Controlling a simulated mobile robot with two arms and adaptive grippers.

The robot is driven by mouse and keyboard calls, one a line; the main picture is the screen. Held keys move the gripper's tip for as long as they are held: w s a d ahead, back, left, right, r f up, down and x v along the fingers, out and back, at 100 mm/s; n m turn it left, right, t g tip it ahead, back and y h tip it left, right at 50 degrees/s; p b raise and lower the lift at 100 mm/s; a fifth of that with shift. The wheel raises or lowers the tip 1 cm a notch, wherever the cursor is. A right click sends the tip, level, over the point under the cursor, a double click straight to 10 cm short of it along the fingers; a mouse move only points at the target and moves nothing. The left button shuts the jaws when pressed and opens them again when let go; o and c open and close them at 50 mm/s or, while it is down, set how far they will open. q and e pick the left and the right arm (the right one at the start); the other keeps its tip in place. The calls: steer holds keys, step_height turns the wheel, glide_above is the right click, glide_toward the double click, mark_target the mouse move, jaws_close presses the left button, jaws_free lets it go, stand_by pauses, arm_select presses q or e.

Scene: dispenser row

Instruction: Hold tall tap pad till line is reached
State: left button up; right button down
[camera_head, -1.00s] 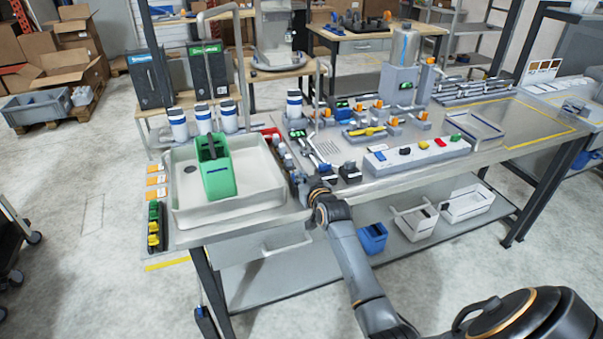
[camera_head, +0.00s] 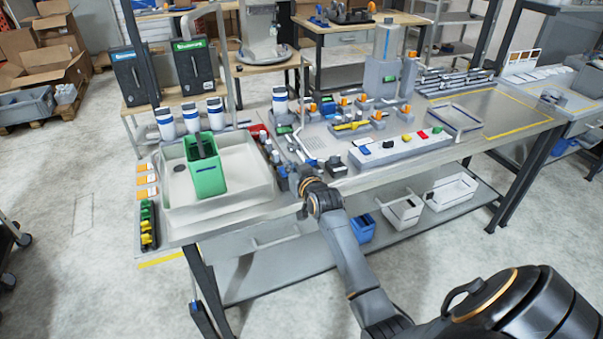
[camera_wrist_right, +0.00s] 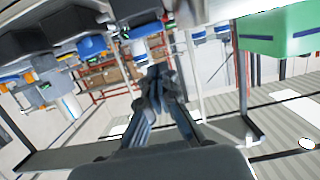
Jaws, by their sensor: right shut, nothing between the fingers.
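A green open container (camera_head: 207,178) with a dark handle stands upright in the pale sink basin (camera_head: 262,190) at the left of the bench. A tall arched grey tap (camera_head: 221,50) rises behind the basin, its spout reaching over to the left. A thinner tall pipe (camera_head: 303,88) stands to its right. My right gripper (camera_head: 298,177) is at the bench's front edge, just right of the basin. In the right wrist view its fingers (camera_wrist_right: 160,82) are together and empty, and the green container (camera_wrist_right: 278,28) shows at upper right. The tap's pad and the container's line cannot be made out. My left gripper is out of view.
Small dark-capped blocks (camera_head: 281,171) stand between the basin and my gripper. A white strip with coloured buttons (camera_head: 378,153) lies to the right. White bottles (camera_head: 190,117) stand behind the basin. Open floor lies in front.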

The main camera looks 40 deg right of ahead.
steer(key=b+v, duration=0.1)
steer(key=v, duration=0.6)
steer(key=shift+r, duration=0.25)
stand_by(0.9)
steer(key=shift+s+d+r+b, duration=0.15)
steer(key=shift+r+b, duration=0.5)
steer(key=shift+b, duration=1.7)
